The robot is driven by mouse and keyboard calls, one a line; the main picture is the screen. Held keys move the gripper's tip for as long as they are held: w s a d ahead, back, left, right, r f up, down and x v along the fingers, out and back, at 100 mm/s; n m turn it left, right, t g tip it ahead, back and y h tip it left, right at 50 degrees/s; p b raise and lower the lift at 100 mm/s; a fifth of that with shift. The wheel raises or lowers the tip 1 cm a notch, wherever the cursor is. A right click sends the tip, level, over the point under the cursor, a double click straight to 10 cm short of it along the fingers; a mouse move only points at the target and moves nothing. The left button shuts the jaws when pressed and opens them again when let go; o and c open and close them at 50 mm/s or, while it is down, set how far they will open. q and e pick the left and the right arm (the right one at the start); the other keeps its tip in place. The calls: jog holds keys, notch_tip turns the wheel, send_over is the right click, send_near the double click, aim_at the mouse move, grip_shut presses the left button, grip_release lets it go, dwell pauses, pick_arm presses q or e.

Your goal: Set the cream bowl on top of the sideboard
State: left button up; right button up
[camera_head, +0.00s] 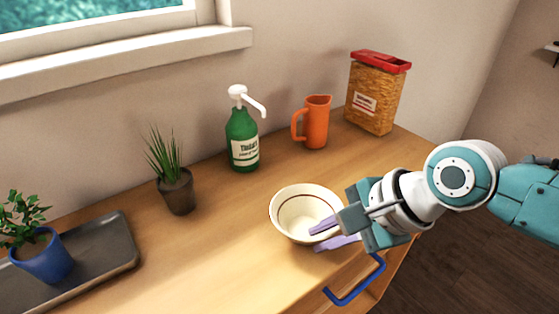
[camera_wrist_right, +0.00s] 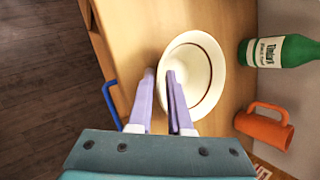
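The cream bowl (camera_head: 290,205) has a thin dark ring inside and appears to rest on the wooden sideboard (camera_head: 215,260) top, near its front edge. It also shows in the right wrist view (camera_wrist_right: 205,65). My right gripper (camera_head: 322,238) is at the bowl's near right side, with one purple finger over the inside and the other outside the rim. In the right wrist view, the fingers (camera_wrist_right: 160,75) stand apart with a gap across the rim; I see no firm grip. My left gripper is not in view.
A green pump bottle (camera_head: 242,140), an orange jug (camera_head: 315,122) and a red-lidded container (camera_head: 376,92) stand along the wall. A spiky potted plant (camera_head: 177,190) and a dark tray (camera_head: 110,255) with a blue pot (camera_head: 43,258) are left. A blue handle (camera_head: 355,285) sticks out in front.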

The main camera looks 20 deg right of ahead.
jog(key=shift+o, duration=1)
jog(key=shift+r, duration=0.2)
jog(key=p+v, duration=0.4)
jog(key=v, duration=0.7)
jog(key=s+a+r+n+g+h, duration=0.1)
jog(key=s+n+h, duration=0.3)
jog(key=s+n, duration=1.1)
jog(key=r+n, duration=0.1)
jog(key=n, duration=0.3)
jog(key=shift+a+r, duration=0.1)
